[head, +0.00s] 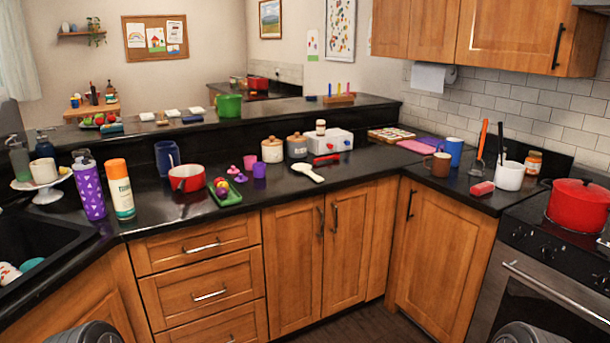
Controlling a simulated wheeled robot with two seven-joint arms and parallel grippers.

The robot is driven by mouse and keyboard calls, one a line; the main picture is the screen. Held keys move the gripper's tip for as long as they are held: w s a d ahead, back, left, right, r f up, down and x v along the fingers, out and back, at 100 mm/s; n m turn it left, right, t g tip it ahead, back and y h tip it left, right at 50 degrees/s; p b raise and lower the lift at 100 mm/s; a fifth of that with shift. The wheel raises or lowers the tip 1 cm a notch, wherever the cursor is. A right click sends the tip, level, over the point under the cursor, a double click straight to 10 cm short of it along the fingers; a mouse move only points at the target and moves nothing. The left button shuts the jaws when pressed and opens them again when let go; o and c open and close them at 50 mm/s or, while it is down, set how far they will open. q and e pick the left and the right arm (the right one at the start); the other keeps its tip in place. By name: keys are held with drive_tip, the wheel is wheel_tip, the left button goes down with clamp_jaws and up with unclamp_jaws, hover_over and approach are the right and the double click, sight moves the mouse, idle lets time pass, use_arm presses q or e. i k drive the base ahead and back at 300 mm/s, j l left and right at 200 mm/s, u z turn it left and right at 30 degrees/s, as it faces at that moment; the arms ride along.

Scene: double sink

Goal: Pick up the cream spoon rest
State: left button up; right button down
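Neither of my grippers is in view. Only dark rounded parts of my own body show at the bottom edge, well below the counter.

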sight(305, 169)
drive_tip(key=i+l+z, duration=0.2)
drive_tip(key=i+z, duration=0.2)
drive_tip(key=i, duration=0.65)
drive_tip(key=i+j+z, duration=0.1)
drive_tip(key=i+z, duration=0.35)
drive_tip(key=i, duration=0.55)
